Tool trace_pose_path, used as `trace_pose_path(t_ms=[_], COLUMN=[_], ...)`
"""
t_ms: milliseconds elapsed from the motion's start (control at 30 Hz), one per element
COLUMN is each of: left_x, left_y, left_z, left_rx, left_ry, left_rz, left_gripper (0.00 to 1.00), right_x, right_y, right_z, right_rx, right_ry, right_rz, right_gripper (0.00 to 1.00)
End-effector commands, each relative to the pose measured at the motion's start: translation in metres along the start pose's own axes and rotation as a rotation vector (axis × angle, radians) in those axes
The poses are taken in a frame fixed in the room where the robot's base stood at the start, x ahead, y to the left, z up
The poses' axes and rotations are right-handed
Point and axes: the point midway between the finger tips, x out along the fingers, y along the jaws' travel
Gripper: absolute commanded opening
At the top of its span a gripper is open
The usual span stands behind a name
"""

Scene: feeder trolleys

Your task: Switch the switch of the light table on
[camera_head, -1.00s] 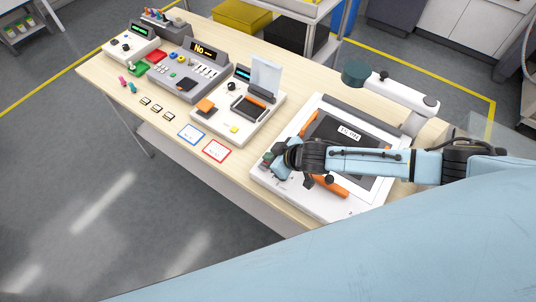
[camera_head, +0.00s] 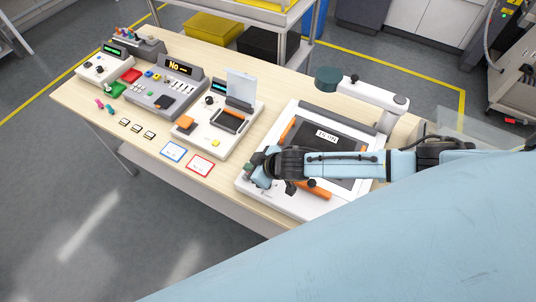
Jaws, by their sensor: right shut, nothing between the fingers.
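The light table (camera_head: 308,207) is a white panel with a dark screen (camera_head: 352,142) at the right end of the wooden table. A label on the screen seems to read "IS ON", though it is small. My right gripper (camera_head: 258,174) is shut and empty over the front left corner of the light table. The switch is not clearly visible; the gripper and wrist cover that corner, and I cannot tell whether they touch it. Orange bars lie at the screen's edges, one (camera_head: 316,190) in front. My left gripper is not in view.
A white arm with a dark green head (camera_head: 328,79) rises behind the light table. To the left stand a white device with a clear plate (camera_head: 241,85), a grey console (camera_head: 165,88) and a small white box (camera_head: 103,67). Two cards (camera_head: 200,164) lie at the front edge.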

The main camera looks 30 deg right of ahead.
Motion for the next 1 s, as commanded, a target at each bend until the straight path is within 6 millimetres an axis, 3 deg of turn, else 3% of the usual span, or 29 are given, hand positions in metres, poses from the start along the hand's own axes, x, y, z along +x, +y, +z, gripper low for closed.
trace_pose_path(t_ms=[33, 200, 700, 1000], left_x=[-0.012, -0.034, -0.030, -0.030], left_y=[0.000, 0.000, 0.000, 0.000], left_z=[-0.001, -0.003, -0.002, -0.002], left_rx=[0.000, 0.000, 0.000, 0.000], left_ry=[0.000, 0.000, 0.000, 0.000], left_rz=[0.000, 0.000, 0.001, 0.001], left_gripper=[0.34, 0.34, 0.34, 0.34], right_x=[-0.008, -0.024, -0.104, -0.118], right_y=[0.002, 0.007, 0.020, 0.021], right_z=[-0.008, -0.022, -0.015, -0.016], right_rx=[0.002, 0.003, 0.001, 0.002], right_ry=[0.000, -0.001, -0.001, 0.000], right_rz=[0.000, 0.002, 0.002, 0.001], right_gripper=[0.00, 0.00, 0.00, 0.00])
